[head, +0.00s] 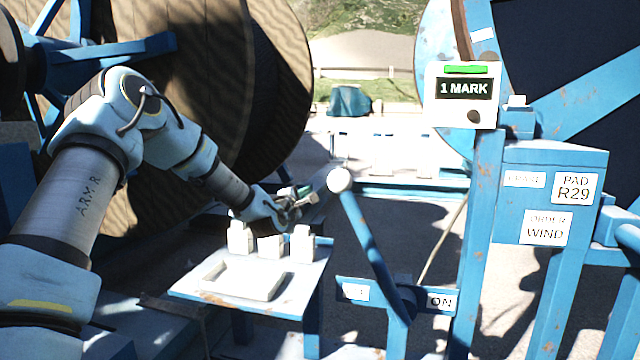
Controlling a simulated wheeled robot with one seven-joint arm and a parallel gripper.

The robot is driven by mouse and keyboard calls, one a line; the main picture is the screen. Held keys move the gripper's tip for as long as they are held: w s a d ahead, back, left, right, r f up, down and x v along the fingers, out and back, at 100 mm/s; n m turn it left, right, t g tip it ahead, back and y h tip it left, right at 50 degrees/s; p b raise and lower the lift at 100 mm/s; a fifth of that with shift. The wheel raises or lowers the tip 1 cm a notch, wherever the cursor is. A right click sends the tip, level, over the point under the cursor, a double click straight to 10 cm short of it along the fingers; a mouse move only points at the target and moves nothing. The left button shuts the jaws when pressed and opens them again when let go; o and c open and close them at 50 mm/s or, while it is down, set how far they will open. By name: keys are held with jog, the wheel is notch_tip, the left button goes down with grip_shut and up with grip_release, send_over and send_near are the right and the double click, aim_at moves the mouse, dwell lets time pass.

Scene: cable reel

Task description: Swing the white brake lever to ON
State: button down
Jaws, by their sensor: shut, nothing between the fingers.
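The brake lever is a blue bar with a white ball knob (340,180) at its top. It leans up and to the left from a pivot (402,298) low on a blue bracket. The ON label (441,302) is right of the pivot. Another label (354,291), too washed out to read, is on the left, the side the lever leans to. My gripper (304,194) is shut and empty, just left of the knob in the picture. I cannot tell whether they touch, since depth is unclear.
A small table (205,285) with a white tray (245,278) and several pale blocks (271,246) stands below my gripper. A blue post (480,240) carries a display reading 1 MARK (464,89). Large reels stand at left (245,90) and right.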

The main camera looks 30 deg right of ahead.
jog(key=shift+s+d+r+p, duration=0.2)
jog(key=shift+d+p, duration=0.1)
jog(key=shift+d, duration=0.45)
jog(key=shift+s+d+r+p, duration=0.15)
jog(key=shift+d+r+p, duration=0.15)
jog(key=shift+d, duration=0.4)
jog(key=shift+s+d+r+p, duration=0.15)
jog(key=shift+d+p, duration=0.2)
jog(key=shift+d, duration=0.4)
